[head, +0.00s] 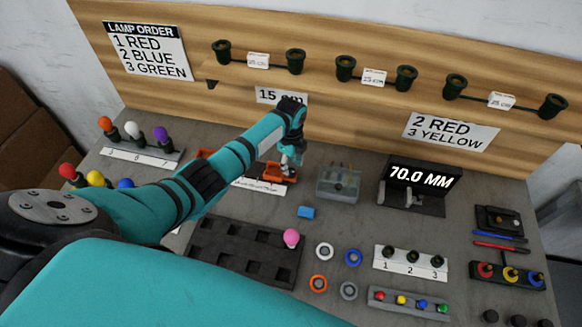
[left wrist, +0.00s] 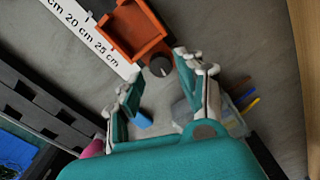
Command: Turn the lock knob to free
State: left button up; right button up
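The lock knob (left wrist: 160,66) is a small round black knob with a pale mark, at the edge of an orange tray-like slider (left wrist: 135,32) in the left wrist view. The slider also shows in the head view (head: 277,174), partly covered by my gripper. A white ruler strip (left wrist: 88,36) with centimetre marks lies beside it. My left gripper (left wrist: 158,68) is open, its two fingers apart with the knob between their tips in the picture. I cannot tell whether either finger touches the knob. In the head view the left gripper (head: 289,160) points down over the slider. My right gripper is not in view.
A small blue block (head: 306,212) and a clear-sided grey bin (head: 339,184) stand to the right of the slider. A dark slotted tray (head: 215,243) with a pink bulb (head: 291,238) lies in front. The display (head: 420,178) reads 70.0 MM.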

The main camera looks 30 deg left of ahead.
aim_at(291, 171)
pick_arm(q)
jog(key=shift+f, duration=1.7)
